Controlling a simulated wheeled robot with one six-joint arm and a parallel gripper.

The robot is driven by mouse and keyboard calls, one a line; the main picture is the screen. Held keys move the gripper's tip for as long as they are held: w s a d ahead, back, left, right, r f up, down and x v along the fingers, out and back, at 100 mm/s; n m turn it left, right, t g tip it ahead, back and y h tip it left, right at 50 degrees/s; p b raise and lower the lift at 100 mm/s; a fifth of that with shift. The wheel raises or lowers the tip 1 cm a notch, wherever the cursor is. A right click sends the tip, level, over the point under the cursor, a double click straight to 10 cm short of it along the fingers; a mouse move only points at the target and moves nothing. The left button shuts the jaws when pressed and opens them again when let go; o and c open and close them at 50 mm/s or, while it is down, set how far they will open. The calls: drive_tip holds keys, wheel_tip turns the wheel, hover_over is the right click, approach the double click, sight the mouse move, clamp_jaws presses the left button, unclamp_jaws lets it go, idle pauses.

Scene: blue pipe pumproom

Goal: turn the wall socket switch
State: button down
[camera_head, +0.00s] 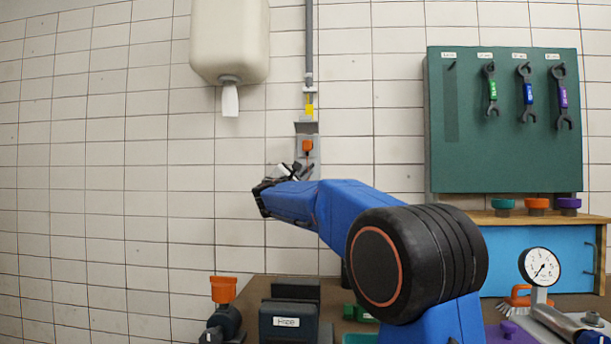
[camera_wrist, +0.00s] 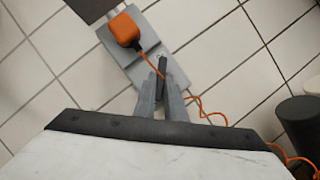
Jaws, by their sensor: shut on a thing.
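The wall socket (camera_head: 300,156) is a narrow grey plate on the white tiled wall, below a vertical conduit. In the wrist view the plate (camera_wrist: 153,42) runs diagonally, with an orange plug (camera_wrist: 125,29) in its upper part. A dark, narrow switch lever (camera_wrist: 162,66) stands on the lower part. My gripper (camera_wrist: 162,84) has its two grey fingers closed around this lever, one on each side. In the head view my gripper (camera_head: 303,170) is at the plate's lower end, just below the orange plug (camera_head: 307,146). My wrist partly hides the plate's lower end there.
An orange cord (camera_wrist: 205,112) runs from the plug past my fingers. A cream dispenser (camera_head: 230,40) hangs at upper left. A green tool board (camera_head: 480,150) with several wrenches is at right. Below are a workbench (camera_head: 255,290), a pressure gauge (camera_head: 540,265) and a box labelled "Hose" (camera_head: 288,322).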

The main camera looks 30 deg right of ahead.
drive_tip(key=m+g, duration=0.2)
drive_tip(key=m, duration=0.3)
drive_tip(key=shift+w+a+r, duration=0.1)
drive_tip(key=m+g, duration=0.1)
drive_tip(key=m, duration=0.1)
drive_tip(key=m+y, duration=0.1)
drive_tip(key=m, duration=0.1)
drive_tip(key=shift+r+m+g, duration=0.1)
drive_tip(key=shift+m+g, duration=0.2)
drive_tip(key=shift+g, duration=0.1)
drive_tip(key=c, duration=1.8)
unclamp_jaws()
drive_tip(key=shift+r, duration=0.15)
